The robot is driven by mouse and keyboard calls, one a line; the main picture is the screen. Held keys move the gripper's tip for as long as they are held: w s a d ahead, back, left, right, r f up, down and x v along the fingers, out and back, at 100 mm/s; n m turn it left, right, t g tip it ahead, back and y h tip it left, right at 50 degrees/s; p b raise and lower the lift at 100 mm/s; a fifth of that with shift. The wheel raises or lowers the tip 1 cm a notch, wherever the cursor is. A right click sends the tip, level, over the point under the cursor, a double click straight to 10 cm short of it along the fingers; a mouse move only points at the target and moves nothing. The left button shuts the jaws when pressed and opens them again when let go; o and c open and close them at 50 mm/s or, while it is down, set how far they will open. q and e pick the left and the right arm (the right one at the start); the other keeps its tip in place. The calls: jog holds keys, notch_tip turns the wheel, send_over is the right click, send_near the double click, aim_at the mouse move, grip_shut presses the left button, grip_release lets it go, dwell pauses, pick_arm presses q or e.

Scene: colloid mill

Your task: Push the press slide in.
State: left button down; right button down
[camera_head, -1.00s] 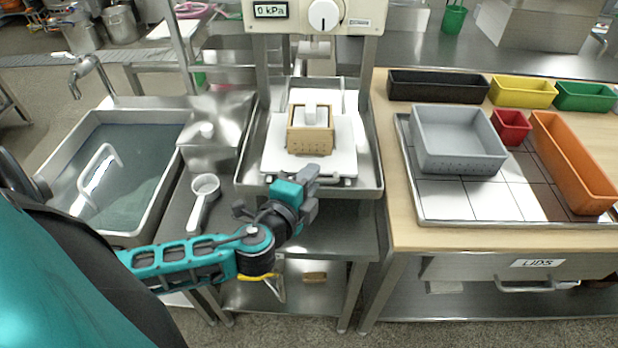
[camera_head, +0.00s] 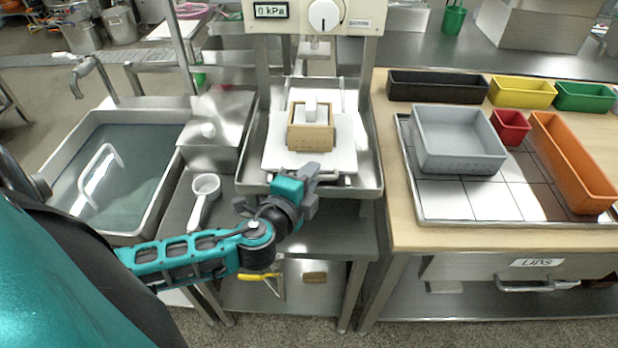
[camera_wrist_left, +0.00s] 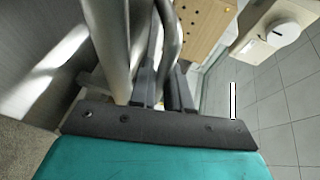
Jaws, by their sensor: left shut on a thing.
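The press slide (camera_head: 342,158) is a white plate in the metal tray of the press, with a handle bar along its front edge (camera_head: 345,181). A tan perforated box (camera_head: 298,138) with a white block on top (camera_head: 311,110) stands on it. My left gripper (camera_head: 311,174) is at the left part of the slide's front edge, shut on the handle; its fingers partly hide the bar. In the left wrist view, a grey metal bar (camera_wrist_left: 170,40) runs by the fingers (camera_wrist_left: 165,88), and the perforated box (camera_wrist_left: 198,25) is beyond.
The press head (camera_head: 300,15) with a "0 kPa" display and white knob hangs above. A sink (camera_head: 130,165) and a white scoop (camera_head: 204,195) are at the left. The table at the right holds a grey bin (camera_head: 455,165) and coloured bins.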

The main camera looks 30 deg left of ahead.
aim_at(320, 153)
pick_arm(q)
jog(key=w+a, duration=0.1)
jog(key=w, duration=0.2)
jog(key=shift+a+f, duration=0.1)
jog(key=shift+a, duration=0.3)
jog(key=shift+s, duration=0.1)
jog(key=c, duration=1.4)
grip_release()
jog(key=shift+c, duration=0.2)
jog(key=v, duration=1.3)
jog(key=shift+b, duration=0.45)
